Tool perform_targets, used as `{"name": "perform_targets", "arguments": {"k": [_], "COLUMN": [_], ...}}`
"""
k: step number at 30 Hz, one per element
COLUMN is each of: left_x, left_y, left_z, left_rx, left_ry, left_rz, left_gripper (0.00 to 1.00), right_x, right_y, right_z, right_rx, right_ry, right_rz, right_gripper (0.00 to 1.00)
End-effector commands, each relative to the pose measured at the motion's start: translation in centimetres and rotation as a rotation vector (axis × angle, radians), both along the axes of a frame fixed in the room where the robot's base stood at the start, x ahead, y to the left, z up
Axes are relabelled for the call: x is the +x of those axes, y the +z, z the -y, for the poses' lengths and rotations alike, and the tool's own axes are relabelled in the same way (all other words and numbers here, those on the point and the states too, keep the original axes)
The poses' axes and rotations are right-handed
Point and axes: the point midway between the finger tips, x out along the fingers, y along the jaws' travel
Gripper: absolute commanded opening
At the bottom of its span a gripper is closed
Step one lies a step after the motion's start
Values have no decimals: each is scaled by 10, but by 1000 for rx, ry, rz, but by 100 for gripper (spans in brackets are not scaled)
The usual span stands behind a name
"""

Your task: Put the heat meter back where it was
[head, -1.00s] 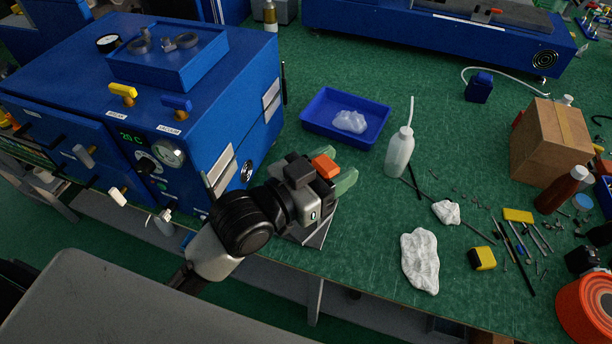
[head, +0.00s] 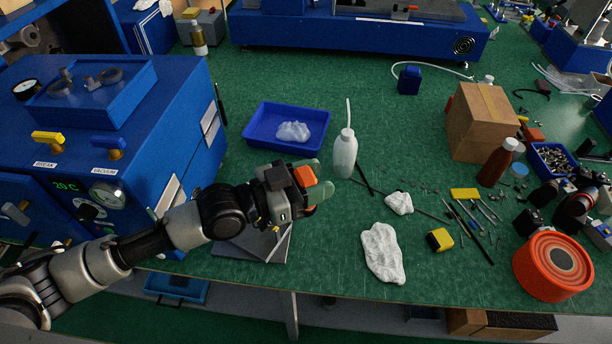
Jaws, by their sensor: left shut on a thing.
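My left gripper (head: 317,182) reaches in from the left, over the bench between the blue tray and the front edge. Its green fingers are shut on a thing. An orange block (head: 303,176) shows at the base of the fingers; it may be the heat meter, but the hand hides most of it and I cannot tell its full shape. A dark grey slab (head: 275,246) lies under and left of the hand at the bench edge. My right gripper is not in view.
A blue tray (head: 251,133) with a clear bag is behind the hand. A white squeeze bottle (head: 344,157) stands close to the right of the fingertips. A crumpled white cloth (head: 381,253) and scattered tools lie further right. The blue press (head: 160,120) stands left.

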Motion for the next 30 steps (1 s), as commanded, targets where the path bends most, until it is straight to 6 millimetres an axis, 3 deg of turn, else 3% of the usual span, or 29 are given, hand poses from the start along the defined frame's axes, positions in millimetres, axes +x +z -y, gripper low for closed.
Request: {"name": "perform_targets", "arguments": {"k": [15, 24, 27, 30], "left_x": [2, -26, -31, -30], "left_y": [-3, 25, 36, 38], "left_z": [3, 31, 26, 6], "left_rx": [-1, -14, -15, -10], "left_ry": [-20, 44, 142, 289], "left_rz": [-5, -12, -15, -19], "left_gripper": [20, 20, 20, 20], "right_x": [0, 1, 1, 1], "right_y": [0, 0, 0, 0], "right_z": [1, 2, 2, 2], "right_rx": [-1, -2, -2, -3], "right_ry": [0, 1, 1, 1], "right_rz": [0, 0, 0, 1], "right_gripper": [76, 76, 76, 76]}}
